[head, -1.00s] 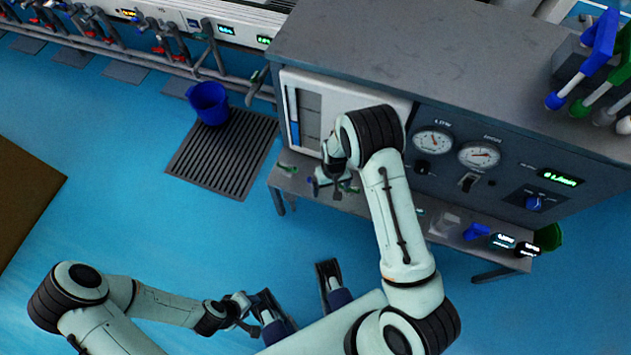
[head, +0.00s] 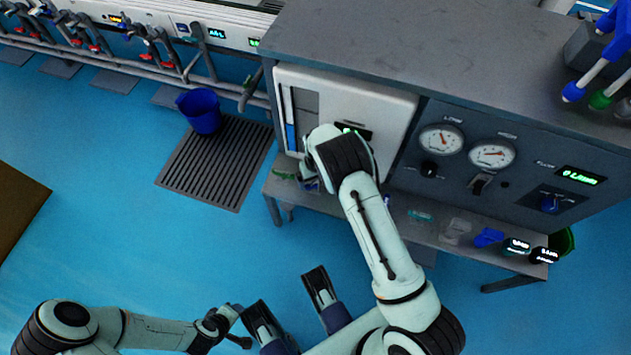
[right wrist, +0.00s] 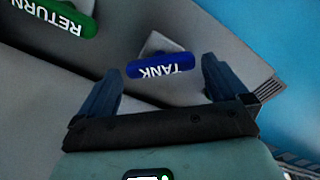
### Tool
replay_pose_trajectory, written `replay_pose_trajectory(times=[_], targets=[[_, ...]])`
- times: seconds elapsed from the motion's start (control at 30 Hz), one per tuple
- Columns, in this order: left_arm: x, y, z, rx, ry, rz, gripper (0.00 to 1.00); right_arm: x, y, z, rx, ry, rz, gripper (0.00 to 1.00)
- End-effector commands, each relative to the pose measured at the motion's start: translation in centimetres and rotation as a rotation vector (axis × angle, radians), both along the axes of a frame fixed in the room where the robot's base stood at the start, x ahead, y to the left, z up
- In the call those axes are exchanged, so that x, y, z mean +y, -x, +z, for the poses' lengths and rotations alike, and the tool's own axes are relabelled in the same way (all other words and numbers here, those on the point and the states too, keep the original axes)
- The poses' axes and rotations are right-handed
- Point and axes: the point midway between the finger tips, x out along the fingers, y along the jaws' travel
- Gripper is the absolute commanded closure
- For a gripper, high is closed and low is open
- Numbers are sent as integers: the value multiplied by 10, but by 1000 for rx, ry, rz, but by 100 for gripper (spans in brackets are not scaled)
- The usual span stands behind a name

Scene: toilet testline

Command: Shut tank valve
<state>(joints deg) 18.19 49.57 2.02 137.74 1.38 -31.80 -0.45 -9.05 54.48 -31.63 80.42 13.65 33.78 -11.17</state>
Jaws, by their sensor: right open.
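The blue valve handle marked TANK (right wrist: 160,65) shows in the right wrist view, between the fingertips of my right gripper (right wrist: 160,78). The fingers stand well apart on either side of it, and I cannot see them touching it. A green handle marked RETURN (right wrist: 55,15) is at the upper left of that view. In the head view my right forearm and wrist hide most of the right gripper, low at the left end of the grey bench front. My left gripper (head: 238,325) is low in the head view, away from the bench; its fingers are too unclear to read.
The grey bench (head: 400,60) has gauges (head: 440,140) and a lit flow display (head: 580,177). A lower shelf (head: 430,235) holds small items. Open blue floor lies to the left.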

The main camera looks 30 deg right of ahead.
Motion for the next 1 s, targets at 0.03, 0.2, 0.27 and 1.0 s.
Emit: replay_pose_trajectory(times=[0.03,0.2,0.27,1.0], targets=[[1,-3,-2,-6,-4,3,57,0,0,-7,1,0,0,0],[3,-6,-4,-16,-8,6,57,0,0,-14,0,0,1,0],[3,-6,-4,-17,-8,6,57,0,0,-15,0,0,0,0],[3,-7,-5,-19,-9,7,57,0,0,-15,0,0,-65,41]])
